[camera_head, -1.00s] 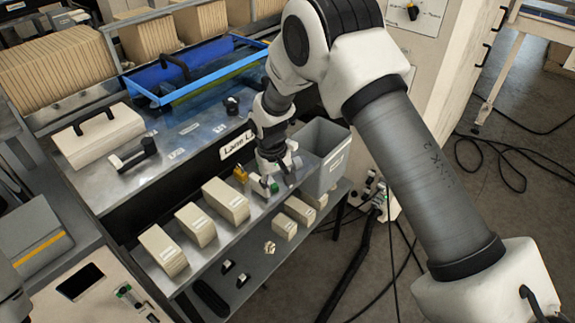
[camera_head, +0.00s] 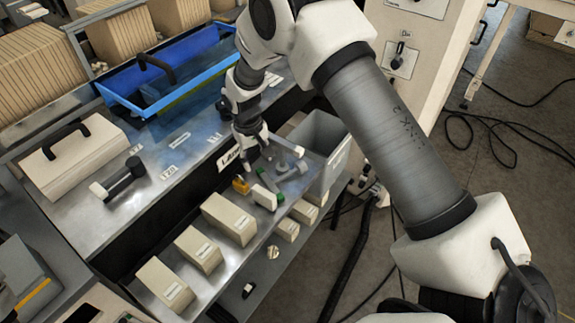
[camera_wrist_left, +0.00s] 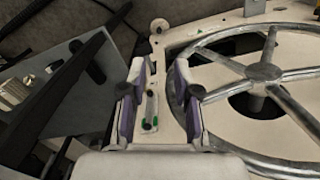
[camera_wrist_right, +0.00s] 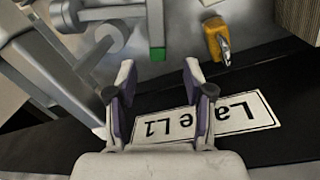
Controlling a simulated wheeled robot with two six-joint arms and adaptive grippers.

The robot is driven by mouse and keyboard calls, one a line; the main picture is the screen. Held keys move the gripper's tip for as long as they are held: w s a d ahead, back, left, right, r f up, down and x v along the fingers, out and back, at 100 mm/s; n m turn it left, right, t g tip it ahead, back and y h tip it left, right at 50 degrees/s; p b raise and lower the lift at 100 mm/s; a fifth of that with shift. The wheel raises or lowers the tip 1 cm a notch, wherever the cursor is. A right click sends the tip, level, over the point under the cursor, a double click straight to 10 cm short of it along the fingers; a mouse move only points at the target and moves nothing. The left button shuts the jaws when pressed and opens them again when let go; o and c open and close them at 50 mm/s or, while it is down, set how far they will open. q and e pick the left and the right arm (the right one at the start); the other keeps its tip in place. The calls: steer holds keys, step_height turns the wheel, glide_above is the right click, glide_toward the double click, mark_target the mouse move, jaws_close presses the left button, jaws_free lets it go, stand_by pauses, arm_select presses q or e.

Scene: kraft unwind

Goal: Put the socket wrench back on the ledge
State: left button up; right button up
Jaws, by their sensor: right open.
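A grey tool with round, cylindrical ends (camera_head: 287,169), which looks like the socket wrench, lies at the right end of the metal ledge (camera_head: 222,262). It also shows at the upper left of the right wrist view (camera_wrist_right: 112,13). My right gripper (camera_head: 258,150) is just left of it and apart from it, above the ledge's back edge. In its wrist view the right gripper (camera_wrist_right: 158,95) is open and empty, over the dark front with the "Lane L1" label. My left gripper (camera_wrist_left: 160,90) is open and empty in its wrist view, beside a spoked metal handwheel.
A yellow item (camera_head: 240,186) and a white-and-green item (camera_head: 264,197) lie near the grey tool. Cream boxes (camera_head: 230,220) stand along the ledge. A grey bin (camera_head: 325,140) is at its right end. A blue tray (camera_head: 160,75) sits on the upper table.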

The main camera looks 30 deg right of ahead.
mark_target(262, 173)
steer(key=shift+s+d+f+p, duration=0.2)
steer(key=shift+s+f+p, duration=0.4)
steer(key=shift+f+p, duration=0.2)
steer(key=f, duration=0.2)
steer(key=f+p, duration=0.1)
steer(key=f, duration=0.1)
steer(key=shift+w+d, duration=0.2)
steer(key=shift+w, duration=0.2)
steer(key=shift+s, duration=0.1)
steer(key=shift+c, duration=0.4)
steer(key=shift+s+r, duration=0.1)
jaws_close()
steer(key=shift+r, duration=0.1)
